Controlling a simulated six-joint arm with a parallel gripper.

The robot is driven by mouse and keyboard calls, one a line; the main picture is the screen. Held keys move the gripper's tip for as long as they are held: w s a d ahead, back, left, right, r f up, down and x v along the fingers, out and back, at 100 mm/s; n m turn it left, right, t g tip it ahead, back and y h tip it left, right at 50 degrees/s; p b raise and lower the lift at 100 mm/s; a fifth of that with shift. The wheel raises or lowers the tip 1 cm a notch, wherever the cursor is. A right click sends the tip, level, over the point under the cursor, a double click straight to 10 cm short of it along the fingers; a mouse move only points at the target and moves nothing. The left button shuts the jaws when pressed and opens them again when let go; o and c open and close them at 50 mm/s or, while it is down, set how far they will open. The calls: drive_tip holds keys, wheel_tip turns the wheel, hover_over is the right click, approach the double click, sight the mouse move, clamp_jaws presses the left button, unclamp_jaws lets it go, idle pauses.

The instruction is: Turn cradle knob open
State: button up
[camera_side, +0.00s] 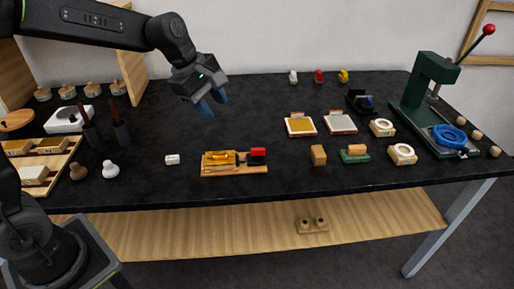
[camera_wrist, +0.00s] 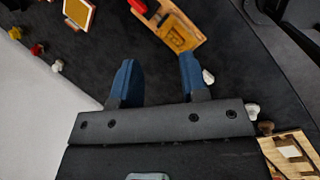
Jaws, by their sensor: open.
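The cradle is a small wooden base (camera_side: 234,171) near the front middle of the black table, bearing a gold-coloured piece (camera_side: 218,157). Its red knob (camera_side: 258,153) is at the right end. In the wrist view the cradle (camera_wrist: 182,32) lies beyond my fingertips, and the red knob (camera_wrist: 138,6) is partly cut off by the top edge. My gripper (camera_side: 212,104), with blue fingers, is open and empty. It hangs above the table, behind and apart from the cradle. The two fingers (camera_wrist: 158,72) are spread with bare table between them.
A green press (camera_side: 425,100) stands far right. Dark cups (camera_side: 121,132) with brushes stand at left. Clear table surrounds the cradle's back.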

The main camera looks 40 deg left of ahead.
sight(257, 148)
drive_tip(key=w+f+n+h, duration=0.1)
drive_tip(key=w+f+n, duration=0.5)
drive_tip(key=w+n, duration=0.2)
drive_tip(key=x, duration=0.9)
drive_tip(key=a+x, duration=0.1)
drive_tip(key=x, duration=0.4)
drive_tip(key=shift+s+f, duration=0.15)
drive_tip(key=shift+s, duration=0.05)
drive_tip(key=shift+g, duration=0.3)
clamp_jaws()
